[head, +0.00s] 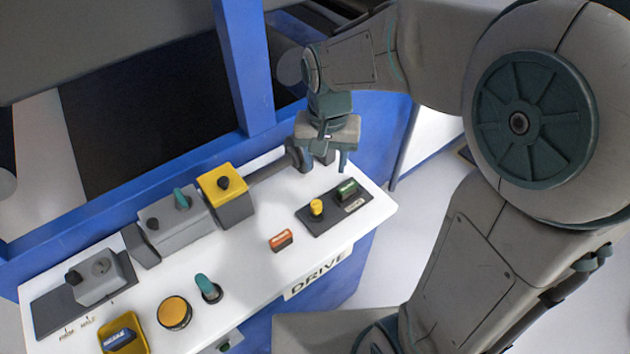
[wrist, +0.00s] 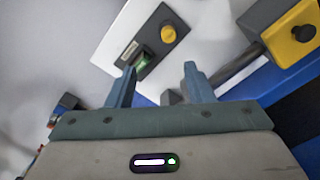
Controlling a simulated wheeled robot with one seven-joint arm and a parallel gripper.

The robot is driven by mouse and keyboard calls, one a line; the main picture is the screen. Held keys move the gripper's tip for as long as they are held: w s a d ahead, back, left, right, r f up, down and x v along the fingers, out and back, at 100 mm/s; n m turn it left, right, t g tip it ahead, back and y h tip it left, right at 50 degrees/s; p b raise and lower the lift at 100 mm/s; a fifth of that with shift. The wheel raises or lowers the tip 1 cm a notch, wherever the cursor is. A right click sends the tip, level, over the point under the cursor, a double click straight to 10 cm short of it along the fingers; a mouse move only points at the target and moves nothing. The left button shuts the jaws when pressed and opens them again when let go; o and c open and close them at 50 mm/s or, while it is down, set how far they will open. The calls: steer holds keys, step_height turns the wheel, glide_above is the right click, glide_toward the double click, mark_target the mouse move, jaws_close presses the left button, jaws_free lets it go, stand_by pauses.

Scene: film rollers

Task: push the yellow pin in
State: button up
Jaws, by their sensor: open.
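The yellow pin (head: 316,207) stands up from a dark plate (head: 325,222) near the right end of the white panel. In the wrist view the yellow pin (wrist: 168,34) shows as a round yellow top beyond my fingertips. My gripper (head: 326,160) hangs above the back right edge of the panel, behind the pin and apart from it. In the wrist view my gripper (wrist: 157,75) has its two fingers spread with nothing between them. A green switch (head: 346,189) sits beside the pin on the same plate, and it also shows in the wrist view (wrist: 143,60).
An orange-red switch (head: 281,240) lies in front of the plate. A yellow-topped box (head: 223,182) with a black knob stands to the left, with a grey bar behind. A teal lever (head: 206,287) and a round yellow button (head: 174,313) are at the front.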

mark_target(316, 204)
steer(key=f, duration=0.5)
steer(key=a+f, duration=0.1)
steer(key=f, duration=0.4)
steer(key=w+f, duration=0.1)
steer(key=f, duration=0.4)
steer(key=shift+a+f, duration=0.25)
steer(key=shift+a, duration=0.1)
